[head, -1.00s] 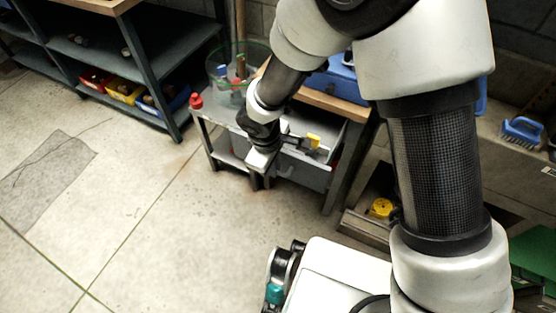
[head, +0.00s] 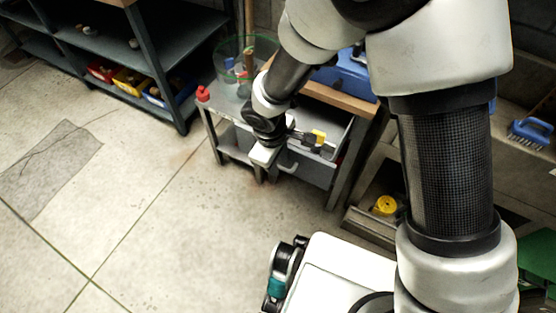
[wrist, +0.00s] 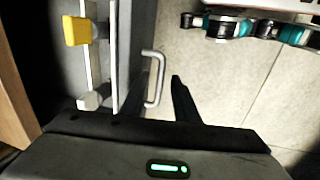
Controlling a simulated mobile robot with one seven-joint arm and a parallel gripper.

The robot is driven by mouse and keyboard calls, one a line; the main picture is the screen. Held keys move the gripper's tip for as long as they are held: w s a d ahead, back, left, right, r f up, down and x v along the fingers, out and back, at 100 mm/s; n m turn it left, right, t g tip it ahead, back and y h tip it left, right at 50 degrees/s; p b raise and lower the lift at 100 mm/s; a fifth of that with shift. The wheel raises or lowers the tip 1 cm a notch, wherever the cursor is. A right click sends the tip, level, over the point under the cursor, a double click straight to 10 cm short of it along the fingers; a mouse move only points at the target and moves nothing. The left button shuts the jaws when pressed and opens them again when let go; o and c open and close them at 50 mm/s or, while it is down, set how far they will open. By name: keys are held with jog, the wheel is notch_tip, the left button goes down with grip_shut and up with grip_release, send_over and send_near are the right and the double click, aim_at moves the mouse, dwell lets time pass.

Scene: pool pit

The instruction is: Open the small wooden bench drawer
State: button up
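The small bench has a wooden top (head: 340,101) and a grey drawer (head: 312,171) beneath it. A strip of the drawer's inside shows above its front, so it looks partly open. A yellow piece (head: 319,137) on a pale bar shows there, and also in the wrist view (wrist: 77,31). The drawer's pale bar handle (head: 289,166) appears in the wrist view (wrist: 158,82) between my two dark fingers. My gripper (wrist: 157,85) is open around the handle, with a gap to the right finger. In the head view my wrist hides part of the drawer front.
A dark shelf unit (head: 180,97) with coloured bins (head: 131,82) stands at the left. A red object (head: 202,94) and a green-rimmed clear container (head: 236,61) are on the bench side. A yellow roll (head: 385,205) lies right of the bench. The left floor is clear.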

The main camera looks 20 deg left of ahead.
jog(key=s+r+p, duration=0.3)
jog(key=r+p, duration=0.2)
jog(key=r, duration=1.2)
jog(key=shift+a, duration=0.15)
jog(key=w+d+r+m+t, duration=0.1)
jog(key=w+d+r+m, duration=0.25)
jog(key=d+r, duration=0.4)
jog(key=w+d+r+m+t, duration=0.15)
jog(key=d+r+m, duration=0.3)
jog(key=d, duration=0.55)
jog(key=s+d+r+m+t, duration=0.1)
jog(key=s+d+r+m, duration=0.35)
jog(key=d, duration=0.35)
jog(key=s+d+r+m, duration=0.3)
jog(key=d+r+m, duration=0.15)
jog(key=d, duration=0.35)
notch_tip(320, 180, up, 18)
jog(key=p, duration=1.9)
jog(key=shift+a+r, duration=0.25)
jog(key=shift+a, duration=0.05)
